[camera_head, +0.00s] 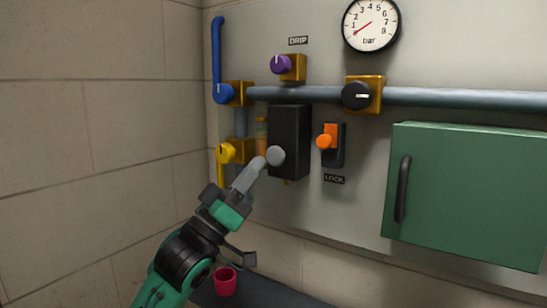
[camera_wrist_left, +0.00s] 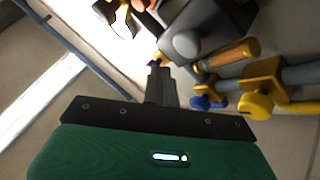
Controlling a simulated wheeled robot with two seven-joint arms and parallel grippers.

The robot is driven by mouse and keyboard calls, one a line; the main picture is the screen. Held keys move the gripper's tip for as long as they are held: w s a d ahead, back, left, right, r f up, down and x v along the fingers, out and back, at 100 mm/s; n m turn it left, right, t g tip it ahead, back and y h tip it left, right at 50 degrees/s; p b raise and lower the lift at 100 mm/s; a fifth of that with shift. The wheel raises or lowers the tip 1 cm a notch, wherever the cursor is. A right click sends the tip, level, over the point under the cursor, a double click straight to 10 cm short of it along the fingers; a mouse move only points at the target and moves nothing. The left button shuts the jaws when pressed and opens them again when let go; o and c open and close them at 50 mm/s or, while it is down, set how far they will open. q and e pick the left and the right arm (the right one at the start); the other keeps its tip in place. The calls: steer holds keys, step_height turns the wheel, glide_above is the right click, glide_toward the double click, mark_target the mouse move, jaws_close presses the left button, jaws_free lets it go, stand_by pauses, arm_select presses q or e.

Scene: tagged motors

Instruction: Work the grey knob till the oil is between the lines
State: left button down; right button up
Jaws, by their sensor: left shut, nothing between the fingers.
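The grey knob (camera_head: 275,156) is a round knob on the front of a black box (camera_head: 291,128) on the wall panel. It also shows in the left wrist view (camera_wrist_left: 186,44). The sight glass with amber oil (camera_head: 262,133) stands left of the box, partly hidden in the head view. It shows better in the left wrist view (camera_wrist_left: 232,54), but I cannot make out the lines or the level. My left gripper (camera_head: 257,167) is shut and empty, its tips close to the knob's lower left. In the left wrist view the fingertips (camera_wrist_left: 157,68) appear apart from the knob.
Close by are a yellow valve (camera_head: 227,153), a blue valve (camera_head: 223,93), a purple DRIP knob (camera_head: 281,64) and an orange LOCK lever (camera_head: 326,140). A green cabinet (camera_head: 465,190) projects at right. A red cup (camera_head: 225,281) stands below on a dark surface.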

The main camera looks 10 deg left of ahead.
arm_select(q)
steer(key=shift+s+a, duration=0.25)
steer(key=shift+s, duration=0.35)
steer(key=shift+s+a, duration=0.2)
steer(key=shift+s, duration=0.4)
